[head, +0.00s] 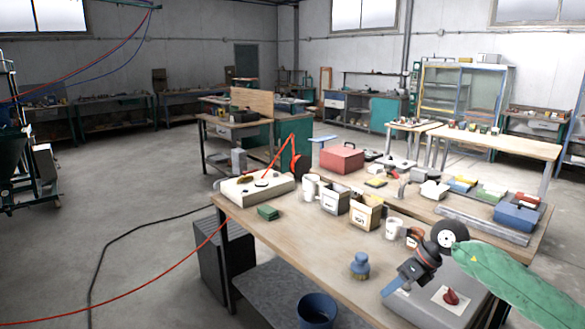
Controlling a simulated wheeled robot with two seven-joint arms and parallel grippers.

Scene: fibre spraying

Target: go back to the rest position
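My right arm comes in from the right edge in a green sleeve (515,280). My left arm and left gripper are not in view.
On the bench stand a blue brush (360,266), white mugs (392,229), open boxes (367,212), a green pad (268,212) and a red case (341,158). A blue bin (317,311) is below. A red hose (150,287) and dark cable (98,262) cross the open floor at left.

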